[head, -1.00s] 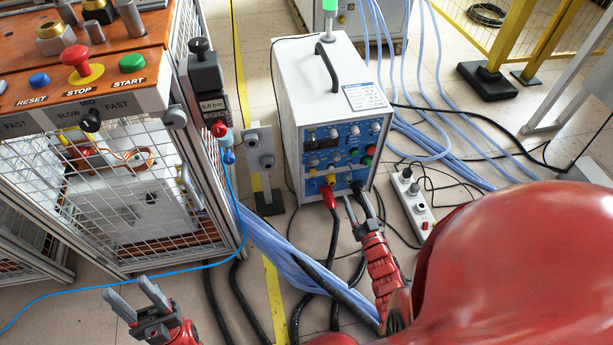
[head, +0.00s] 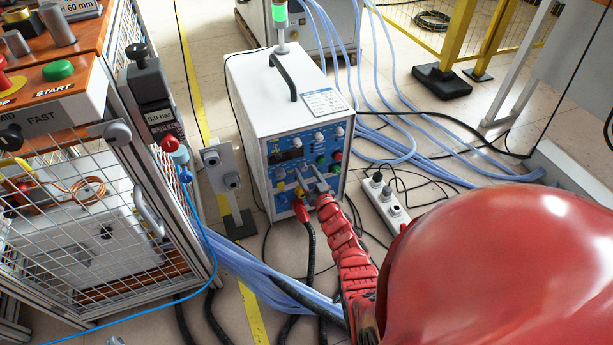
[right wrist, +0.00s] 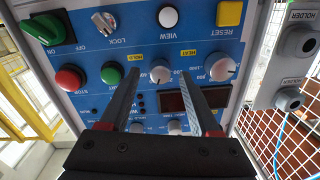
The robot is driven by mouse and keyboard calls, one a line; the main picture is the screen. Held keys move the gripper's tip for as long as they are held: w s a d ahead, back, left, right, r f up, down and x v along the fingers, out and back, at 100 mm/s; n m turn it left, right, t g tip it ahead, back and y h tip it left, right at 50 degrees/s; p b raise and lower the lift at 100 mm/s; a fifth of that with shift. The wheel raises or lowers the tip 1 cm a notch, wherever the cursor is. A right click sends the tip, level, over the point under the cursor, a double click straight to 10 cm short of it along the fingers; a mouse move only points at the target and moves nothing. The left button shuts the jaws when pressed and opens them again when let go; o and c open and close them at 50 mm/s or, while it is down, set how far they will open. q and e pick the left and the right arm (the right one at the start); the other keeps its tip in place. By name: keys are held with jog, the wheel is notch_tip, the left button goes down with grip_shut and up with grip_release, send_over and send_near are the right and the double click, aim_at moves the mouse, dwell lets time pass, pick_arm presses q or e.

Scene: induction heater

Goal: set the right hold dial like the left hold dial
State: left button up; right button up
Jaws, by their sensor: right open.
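The white power unit (head: 285,95) stands on the floor with its blue front panel (head: 262,172) facing me. My right gripper (head: 312,176) is at this panel. The right wrist view shows the panel upside down; there my right gripper (right wrist: 160,75) is open. A grey-white dial by a HOLD label (right wrist: 160,71) lies between its fingertips; contact cannot be told. A dial by a HEAT label (right wrist: 222,66) is to its right. Two more dials (right wrist: 175,128) are partly hidden by the fingers and gripper body. I cannot tell left and right hold dials apart. Only a tip of my left gripper (head: 115,341) shows.
The green START button (right wrist: 112,73), red STOP button (right wrist: 69,78) and dark display (right wrist: 188,101) are close to the fingers. Black cables leave the panel's lower edge. A grey holder post (head: 222,170) stands left of the unit, a power strip (head: 386,200) to its right.

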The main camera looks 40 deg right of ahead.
jog(key=shift+w+d, duration=0.1)
jog(key=shift+w, duration=0.3)
grip_shut()
